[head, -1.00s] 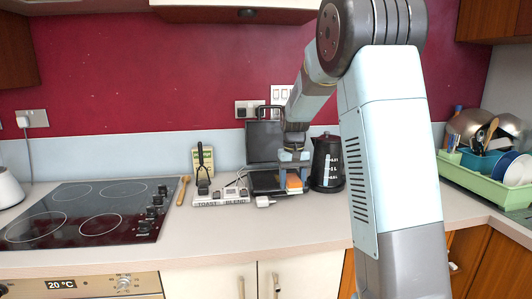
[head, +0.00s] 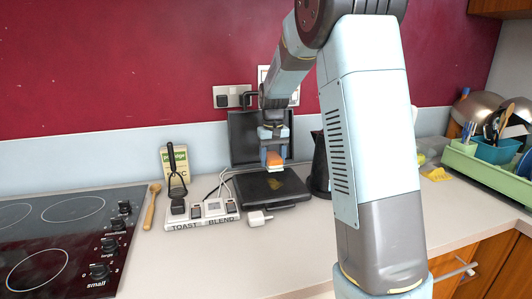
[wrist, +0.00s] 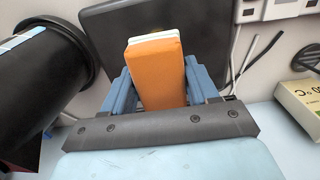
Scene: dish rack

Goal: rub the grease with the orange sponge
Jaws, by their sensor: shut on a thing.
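The orange sponge (head: 274,158) has a pale layer and hangs from my gripper (head: 274,150), which points down over the open black appliance (head: 262,198). In the wrist view the sponge (wrist: 157,72) sits between the two blue fingers of my gripper (wrist: 158,84), which is shut on it. A brownish-yellow patch that looks like the grease (head: 275,184) lies on the appliance's flat black plate, just below the sponge.
The appliance's raised lid (head: 246,135) stands behind my gripper. A dark kettle (head: 319,165) is close on the right. The front counter (head: 240,255) is clear.

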